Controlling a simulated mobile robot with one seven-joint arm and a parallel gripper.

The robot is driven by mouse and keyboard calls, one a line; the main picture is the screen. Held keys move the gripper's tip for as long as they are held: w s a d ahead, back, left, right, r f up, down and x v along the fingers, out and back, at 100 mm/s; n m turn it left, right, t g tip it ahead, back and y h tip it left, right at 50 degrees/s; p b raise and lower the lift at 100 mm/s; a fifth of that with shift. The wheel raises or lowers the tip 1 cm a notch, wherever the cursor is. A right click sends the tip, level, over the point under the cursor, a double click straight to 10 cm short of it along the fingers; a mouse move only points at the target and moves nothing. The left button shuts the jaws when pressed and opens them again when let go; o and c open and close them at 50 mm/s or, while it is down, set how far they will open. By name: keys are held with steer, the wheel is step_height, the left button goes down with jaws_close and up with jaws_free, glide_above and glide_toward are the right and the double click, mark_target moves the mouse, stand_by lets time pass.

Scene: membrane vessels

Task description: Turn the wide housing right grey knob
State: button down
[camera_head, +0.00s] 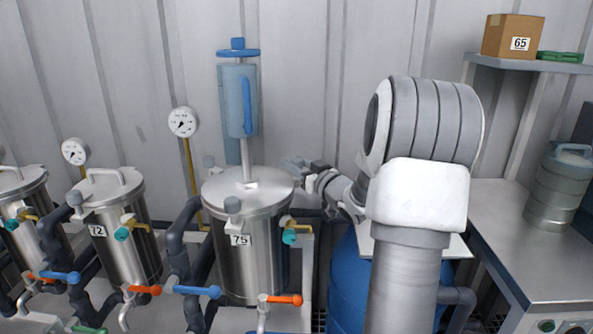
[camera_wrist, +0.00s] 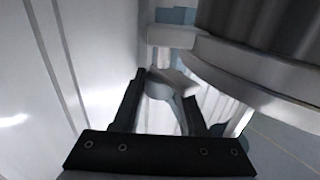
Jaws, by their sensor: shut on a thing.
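The wide housing is the steel vessel marked 75 (camera_head: 248,270), with a flat lid in the head view. My gripper (camera_head: 296,165) reaches in from the right and is at the right rear of its lid. In the wrist view my gripper (camera_wrist: 164,86) has its two black fingers on either side of a grey knob (camera_wrist: 158,90), shut on it, just beside the rounded rim of the housing (camera_wrist: 255,88). In the head view this knob is hard to tell from the fingers. Another grey knob (camera_head: 232,205) shows at the front of the lid.
A blue cylinder with a handwheel (camera_head: 238,100) stands above the lid. Vessel 72 (camera_head: 115,250) and pipes with blue and orange levers are to the left. A blue drum (camera_head: 348,280) is below my arm. A steel bench (camera_head: 510,250) is at right. The corrugated wall is close behind.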

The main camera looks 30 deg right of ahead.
steer(key=m+h+b, duration=0.2)
steer(key=h+b, duration=0.1)
steer(key=m+h+b, duration=0.1)
steer(key=shift+a+f+g+h, duration=0.1)
steer(key=shift+f+g+h, duration=0.2)
steer(key=shift+g+h, duration=0.1)
steer(key=shift+r+m+g+h+b, duration=0.1)
steer(key=shift+m+g+h+b, duration=0.2)
steer(key=shift+m+h+b, duration=0.45)
steer(key=shift+r+m+h+b, duration=0.15)
steer(key=shift+m+h+b, duration=0.1)
steer(key=shift+h+b, duration=0.3)
steer(key=shift+c, duration=2.2)
jaws_free()
steer(key=shift+s, duration=0.15)
